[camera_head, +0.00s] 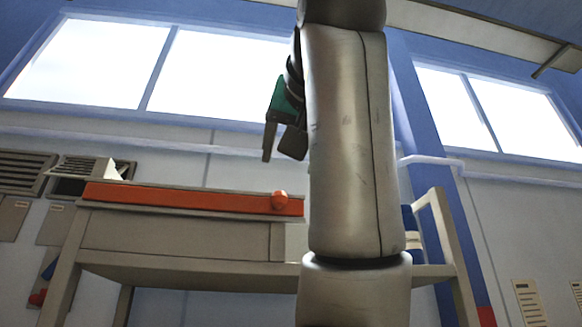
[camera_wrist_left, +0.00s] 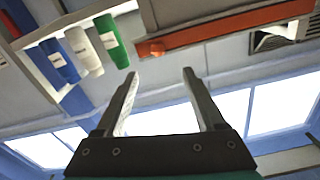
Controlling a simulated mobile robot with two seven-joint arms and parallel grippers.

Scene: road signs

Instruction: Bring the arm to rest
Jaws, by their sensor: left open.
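My left gripper (camera_head: 280,154) is raised above the level of the table in the head view, partly hidden behind my own grey arm, which fills the middle. In the left wrist view its two fingers (camera_wrist_left: 160,76) are spread wide with nothing between them. The gripper is open and touches nothing that I can see. My right gripper is in neither view.
A grey table (camera_head: 180,236) with an orange-red strip (camera_head: 180,198) and an orange knob (camera_head: 280,201) stands below the gripper. The tilted wrist view shows blue (camera_wrist_left: 60,62), white (camera_wrist_left: 84,52) and green (camera_wrist_left: 111,40) cylinders on a shelf. Windows (camera_head: 95,62) line the wall.

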